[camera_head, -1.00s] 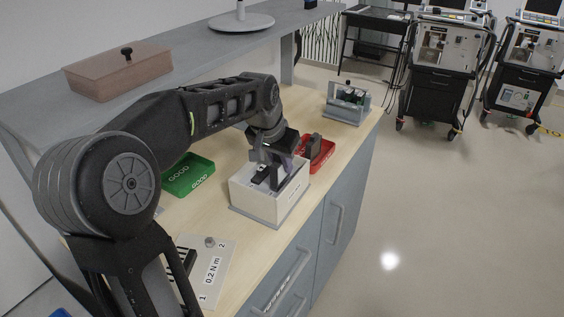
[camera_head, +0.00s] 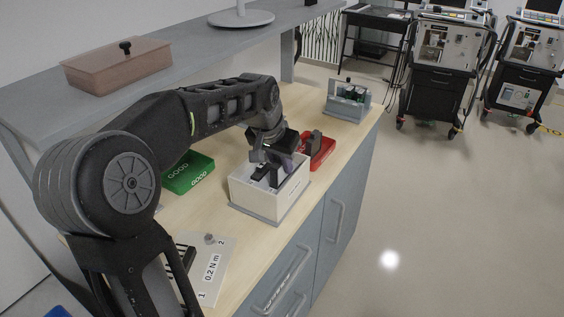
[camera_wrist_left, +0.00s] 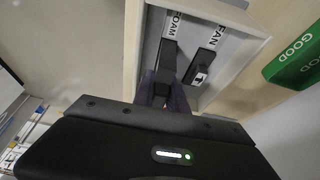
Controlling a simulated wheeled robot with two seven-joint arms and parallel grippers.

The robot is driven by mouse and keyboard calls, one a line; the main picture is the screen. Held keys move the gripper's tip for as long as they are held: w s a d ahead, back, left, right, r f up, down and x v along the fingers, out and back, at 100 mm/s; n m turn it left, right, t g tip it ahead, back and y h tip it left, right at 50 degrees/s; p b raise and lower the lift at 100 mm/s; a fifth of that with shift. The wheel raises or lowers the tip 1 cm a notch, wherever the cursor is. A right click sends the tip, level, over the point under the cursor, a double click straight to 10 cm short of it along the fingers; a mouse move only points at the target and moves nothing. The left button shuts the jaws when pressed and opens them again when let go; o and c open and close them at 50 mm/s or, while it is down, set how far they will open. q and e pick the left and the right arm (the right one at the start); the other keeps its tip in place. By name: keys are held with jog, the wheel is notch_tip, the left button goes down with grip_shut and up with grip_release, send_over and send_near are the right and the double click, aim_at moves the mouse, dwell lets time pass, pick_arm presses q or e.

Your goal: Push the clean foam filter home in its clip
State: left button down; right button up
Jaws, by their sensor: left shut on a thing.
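The white open-topped box (camera_head: 263,203) stands on the wooden bench top. In the left wrist view its floor carries the labels FOAM (camera_wrist_left: 174,25) and FAN (camera_wrist_left: 214,36). My left gripper (camera_head: 277,172) reaches down into the box. Its fingers (camera_wrist_left: 163,92) are shut on a dark block, which I take to be the foam filter (camera_wrist_left: 165,62), in line with the FOAM label. A second dark piece (camera_wrist_left: 199,67) with a small white tag lies beside it, under FAN. The clip is hidden by the fingers and block, so I cannot tell how deep the filter sits. My right gripper is not in view.
A green GOOD tray (camera_head: 187,174) is left of the box; a red tray (camera_head: 322,155) with a dark piece is behind it. A grey holder (camera_head: 347,103) stands farther back. A white card (camera_head: 217,262) lies in front. A shelf (camera_head: 200,65) overhangs the bench.

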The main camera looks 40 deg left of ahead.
pick_arm(q)
jog(key=shift+f+b, duration=0.35)
jog(key=shift+f, duration=0.25)
dwell(0.3)
jog(key=shift+f+b, duration=0.3)
jog(key=shift+f, duration=0.1)
jog(key=shift+s+f, duration=0.1)
